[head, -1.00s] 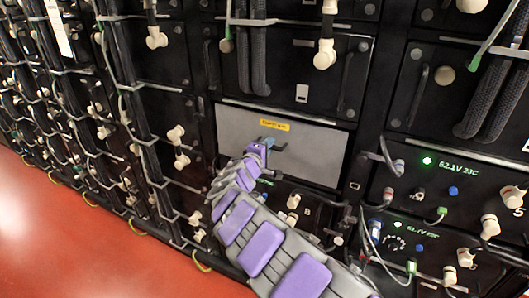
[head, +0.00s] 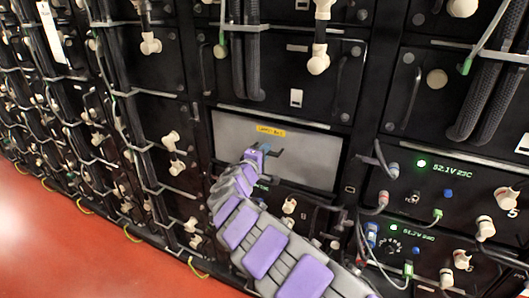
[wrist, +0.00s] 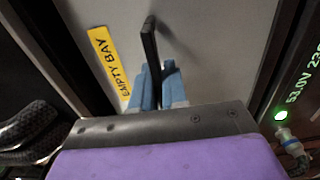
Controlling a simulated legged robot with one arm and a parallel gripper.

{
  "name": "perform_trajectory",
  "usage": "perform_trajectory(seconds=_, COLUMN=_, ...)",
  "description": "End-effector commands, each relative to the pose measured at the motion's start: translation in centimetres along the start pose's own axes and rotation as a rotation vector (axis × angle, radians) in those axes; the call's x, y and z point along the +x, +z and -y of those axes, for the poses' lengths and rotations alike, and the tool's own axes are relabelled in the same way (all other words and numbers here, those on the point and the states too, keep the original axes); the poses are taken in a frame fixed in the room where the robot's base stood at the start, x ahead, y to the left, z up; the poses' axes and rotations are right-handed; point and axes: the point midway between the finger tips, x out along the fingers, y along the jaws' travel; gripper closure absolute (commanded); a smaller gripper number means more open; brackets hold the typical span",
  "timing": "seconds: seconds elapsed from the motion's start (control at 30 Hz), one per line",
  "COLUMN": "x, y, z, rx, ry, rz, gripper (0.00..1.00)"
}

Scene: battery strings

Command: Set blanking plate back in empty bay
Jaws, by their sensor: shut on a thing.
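The blanking plate (head: 310,157) is a flat grey panel with a yellow label (head: 271,131). In the head view it stands upright across a bay in the rack, between black modules. In the wrist view the label (wrist: 110,62) reads "EMPTY BAY" and the plate (wrist: 215,40) fills the middle. My gripper (head: 266,151) is in front of the plate. Its blue fingers (wrist: 159,88) are shut on the plate's dark handle (wrist: 150,45). My arm hides part of the plate's lower left edge. I cannot tell how deep the plate sits in the bay.
A module with a lit green display (head: 446,167) and cables is to the right. A black module with handles (head: 298,75) is above, with thick braided cables (head: 248,62) hanging down. Connectors (head: 289,205) stick out below. Red floor (head: 70,250) is clear at lower left.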

Motion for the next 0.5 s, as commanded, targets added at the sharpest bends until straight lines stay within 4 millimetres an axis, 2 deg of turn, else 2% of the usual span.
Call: perform_trajectory(seconds=0.5, x=0.04, y=0.02, z=-0.24, rx=0.000, ry=-0.025, rz=0.001, gripper=1.00)
